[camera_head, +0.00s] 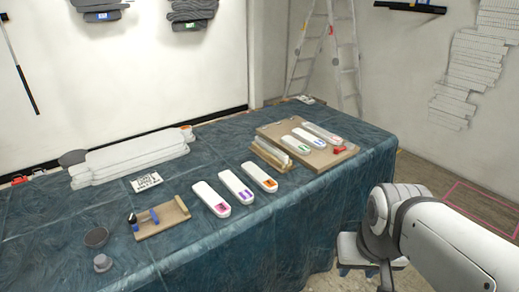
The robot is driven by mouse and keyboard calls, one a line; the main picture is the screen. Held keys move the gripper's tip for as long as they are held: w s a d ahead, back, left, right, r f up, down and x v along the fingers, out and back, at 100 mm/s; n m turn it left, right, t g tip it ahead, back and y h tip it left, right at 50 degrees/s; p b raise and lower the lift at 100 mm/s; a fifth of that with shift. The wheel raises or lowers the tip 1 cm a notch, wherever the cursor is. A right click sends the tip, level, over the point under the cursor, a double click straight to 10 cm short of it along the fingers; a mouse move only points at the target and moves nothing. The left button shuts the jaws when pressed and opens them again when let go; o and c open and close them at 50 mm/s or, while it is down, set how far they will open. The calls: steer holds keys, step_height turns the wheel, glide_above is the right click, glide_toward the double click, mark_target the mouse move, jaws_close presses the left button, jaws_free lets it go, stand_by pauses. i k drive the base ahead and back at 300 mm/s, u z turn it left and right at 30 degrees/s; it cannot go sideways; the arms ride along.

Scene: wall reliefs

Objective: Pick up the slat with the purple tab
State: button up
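Three white rounded slats lie side by side near the front middle of the blue-covered table (290,225). The middle one, the slat with the purple tab (234,182), has its tab at the near end. To its left is the slat with a magenta-pink tab (207,195). To its right is the slat with an orange tab (255,172). Small gaps show between them.
A wooden board (274,128) at the right carries more slats with green, blue and reddish tabs. A wooden rack (268,155) stands beside it.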

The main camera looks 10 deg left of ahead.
mark_target(239, 190)
steer(key=u, duration=0.25)
steer(key=i, duration=1.25)
steer(key=u, duration=0.75)
steer(key=k, duration=0.8)
steer(key=u, duration=0.15)
steer(key=i, duration=0.85)
steer(key=z, duration=0.1)
